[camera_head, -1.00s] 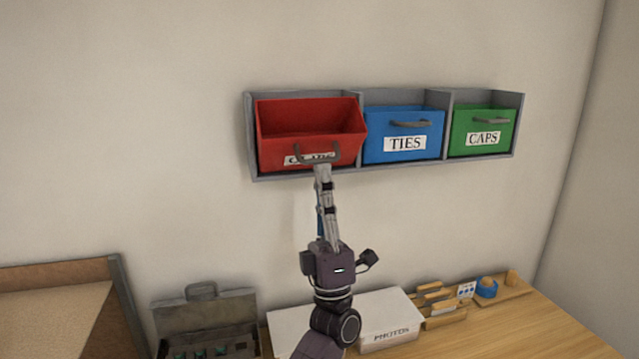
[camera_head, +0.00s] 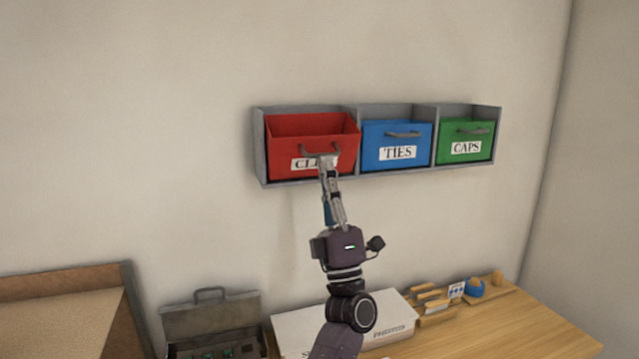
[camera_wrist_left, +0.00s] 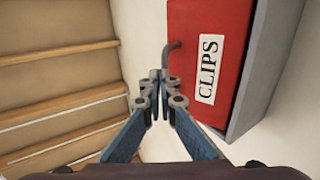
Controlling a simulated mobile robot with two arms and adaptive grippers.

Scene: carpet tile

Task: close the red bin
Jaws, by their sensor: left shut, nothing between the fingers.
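The red bin (camera_head: 340,165) sits in the left compartment of a grey wall rack (camera_head: 262,150). Its front tilts out a little at the top, so the inside shows. A grey handle (camera_head: 306,149) and a CLIPS label are on its front. My left gripper (camera_head: 328,160) is shut and empty, its tips at the bin's front just below the handle and over part of the label. In the left wrist view the closed fingertips (camera_wrist_left: 160,74) are beside the handle and the red front (camera_wrist_left: 205,40); I cannot tell whether they touch. My right gripper is not in view.
A blue TIES bin (camera_head: 370,150) and a green CAPS bin (camera_head: 485,142) sit closed to the right. Below are an open grey case (camera_head: 210,312), a white box (camera_head: 300,325) and wooden holders on a wooden desk (camera_head: 500,325).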

